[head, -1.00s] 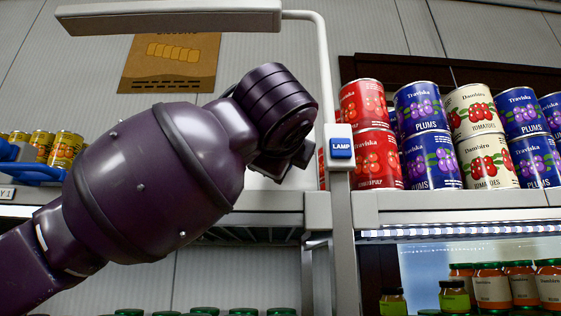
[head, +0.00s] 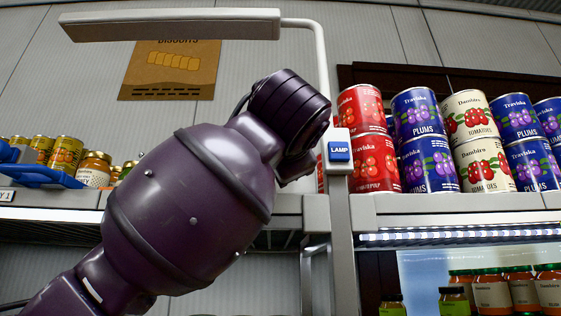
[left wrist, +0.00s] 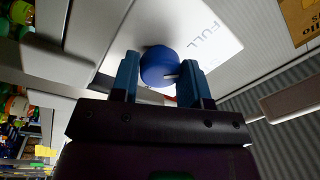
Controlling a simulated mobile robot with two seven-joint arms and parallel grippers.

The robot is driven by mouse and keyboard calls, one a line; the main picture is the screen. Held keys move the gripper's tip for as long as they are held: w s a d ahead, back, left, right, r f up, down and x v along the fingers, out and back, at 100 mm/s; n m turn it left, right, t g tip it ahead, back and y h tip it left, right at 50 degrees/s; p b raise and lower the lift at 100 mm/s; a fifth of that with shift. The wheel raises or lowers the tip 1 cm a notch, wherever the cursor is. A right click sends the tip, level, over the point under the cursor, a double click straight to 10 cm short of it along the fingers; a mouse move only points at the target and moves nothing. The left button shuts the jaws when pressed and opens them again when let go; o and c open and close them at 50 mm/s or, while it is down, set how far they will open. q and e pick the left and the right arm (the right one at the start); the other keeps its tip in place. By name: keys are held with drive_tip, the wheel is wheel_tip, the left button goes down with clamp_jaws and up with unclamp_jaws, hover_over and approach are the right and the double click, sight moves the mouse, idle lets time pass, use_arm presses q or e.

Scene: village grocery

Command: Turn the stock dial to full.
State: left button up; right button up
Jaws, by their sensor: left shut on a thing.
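The stock dial (left wrist: 158,62) is a round blue knob on a white panel (left wrist: 140,28) in the left wrist view. A white pointer mark shows on its lower right side. The word FULL is printed on the panel to the upper right of the knob, upside down or slanted in this view. My left gripper (left wrist: 160,70) is shut on the dial, with one blue finger on each side. In the head view my left arm hides the dial, and the gripper's fingers cannot be made out. My right gripper is in neither view.
A lamp arm with a blue LAMP button (head: 339,151) stands right of my arm. Stacked red, blue and cream cans (head: 425,160) fill the right shelf. Jars (head: 95,170) and a blue tray (head: 45,177) are at left. A biscuits sign (head: 170,70) hangs behind.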

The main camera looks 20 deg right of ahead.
use_arm(q)
drive_tip(key=n, duration=0.3)
drive_tip(key=shift+d+n+y, duration=0.1)
drive_tip(key=shift+n+y, duration=0.2)
drive_tip(key=shift+y, duration=0.1)
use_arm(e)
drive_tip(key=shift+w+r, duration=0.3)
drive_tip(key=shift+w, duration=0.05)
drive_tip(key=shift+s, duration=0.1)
use_arm(q)
drive_tip(key=shift+n, duration=0.3)
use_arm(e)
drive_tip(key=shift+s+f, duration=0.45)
